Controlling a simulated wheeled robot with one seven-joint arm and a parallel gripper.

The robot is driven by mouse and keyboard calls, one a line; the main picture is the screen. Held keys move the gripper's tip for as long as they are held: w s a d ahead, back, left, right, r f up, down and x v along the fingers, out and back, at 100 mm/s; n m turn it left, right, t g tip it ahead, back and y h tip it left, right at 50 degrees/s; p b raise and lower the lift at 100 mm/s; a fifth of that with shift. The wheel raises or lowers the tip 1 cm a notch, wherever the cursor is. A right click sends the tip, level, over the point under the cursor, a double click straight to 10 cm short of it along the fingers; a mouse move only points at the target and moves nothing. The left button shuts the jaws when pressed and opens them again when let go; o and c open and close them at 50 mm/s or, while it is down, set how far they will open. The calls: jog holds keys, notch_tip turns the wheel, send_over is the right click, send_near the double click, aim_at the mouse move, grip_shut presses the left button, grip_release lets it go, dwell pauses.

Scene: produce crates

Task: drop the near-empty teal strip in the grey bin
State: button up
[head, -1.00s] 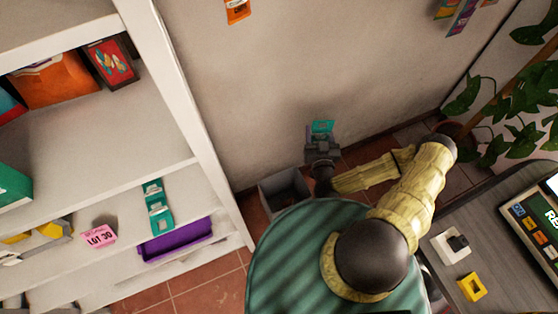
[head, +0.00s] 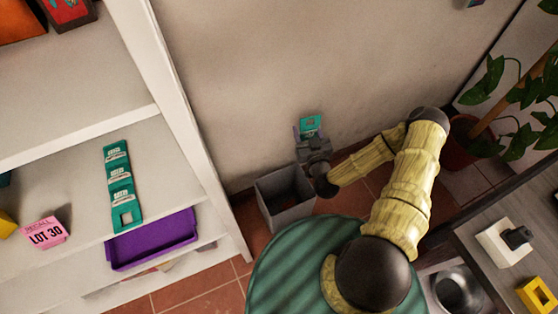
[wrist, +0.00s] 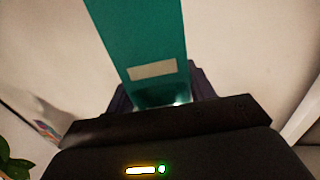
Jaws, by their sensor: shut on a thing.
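My gripper (head: 314,143) is shut on a teal strip (head: 310,124) and holds it up against the wall side, above and slightly right of the grey bin's opening as seen in the head view. In the wrist view the teal strip (wrist: 145,45) rises from between the jaws and shows one pale rectangle; its lower end is hidden by the gripper. The grey bin (head: 290,215) stands on the floor between the shelf unit and my base. Its visible inside looks dark and empty. Another teal strip (head: 121,187), with several pale labelled sections, lies on the shelf.
A purple tray (head: 152,240) and a pink "LOT 30" tag (head: 46,233) are on the shelf unit (head: 180,110) at left. A counter with a yellow block (head: 538,295) and a potted plant (head: 475,140) are at right.

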jog(key=w+a+f+y+b, duration=0.1)
jog(key=w+a+f+b, duration=0.1)
jog(key=f+b, duration=0.5)
jog(key=w+a+f+n+y+b, duration=0.1)
jog(key=a+f+b, duration=0.3)
jog(key=f+b, duration=0.4)
jog(key=w+a+f+n+g+y+b, duration=0.1)
jog(key=f+b, duration=0.6)
jog(key=b, duration=0.7)
jog(key=shift+w+a+f+b, duration=0.4)
jog(key=shift+w+a, duration=0.5)
jog(key=shift+w, duration=0.25)
notch_tip(320, 180, down, 12)
jog(key=b, duration=0.9)
jog(key=shift+b, duration=0.35)
